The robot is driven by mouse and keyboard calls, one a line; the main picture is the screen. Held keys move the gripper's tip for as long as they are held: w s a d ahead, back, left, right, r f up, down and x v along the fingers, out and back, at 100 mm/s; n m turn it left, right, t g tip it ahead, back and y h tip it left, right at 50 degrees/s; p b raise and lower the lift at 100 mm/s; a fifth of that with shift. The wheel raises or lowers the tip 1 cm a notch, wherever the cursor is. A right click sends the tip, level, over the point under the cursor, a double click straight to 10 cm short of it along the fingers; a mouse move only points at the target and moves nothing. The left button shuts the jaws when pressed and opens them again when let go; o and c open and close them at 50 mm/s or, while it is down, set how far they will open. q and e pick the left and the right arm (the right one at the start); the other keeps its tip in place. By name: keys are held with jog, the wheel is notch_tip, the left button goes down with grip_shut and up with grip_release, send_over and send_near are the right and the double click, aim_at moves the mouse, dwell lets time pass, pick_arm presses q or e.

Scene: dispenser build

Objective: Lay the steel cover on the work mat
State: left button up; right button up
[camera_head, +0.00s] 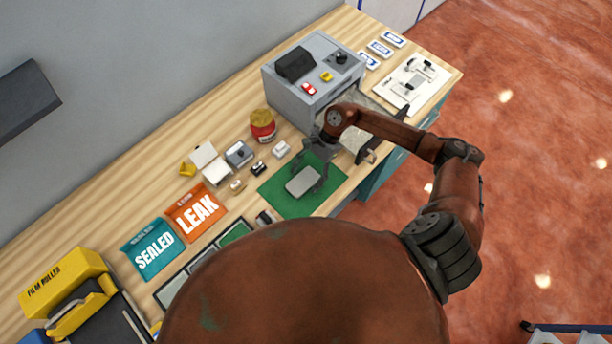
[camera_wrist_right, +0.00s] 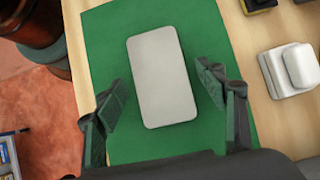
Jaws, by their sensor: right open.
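The steel cover (camera_head: 302,180) is a flat grey rounded rectangle lying on the green work mat (camera_head: 278,191). In the right wrist view the cover (camera_wrist_right: 162,77) lies flat with bare green mat (camera_wrist_right: 105,40) around it. My right gripper (camera_head: 314,182) is above the mat at the cover. In the right wrist view its two open fingers (camera_wrist_right: 162,98) stand apart on either side of the cover's near end, with gaps to its edges. My left gripper is not in view.
A grey machine (camera_head: 312,75) stands behind the mat. A red jar with a yellow lid (camera_head: 262,125) and a white block (camera_head: 281,149) stand near the mat. The orange LEAK bag (camera_head: 196,212) and teal SEALED bag (camera_head: 153,250) lie to the left.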

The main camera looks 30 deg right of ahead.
jog(key=b+v, duration=0.1)
jog(key=v, duration=1.1)
jog(key=shift+r, duration=0.25)
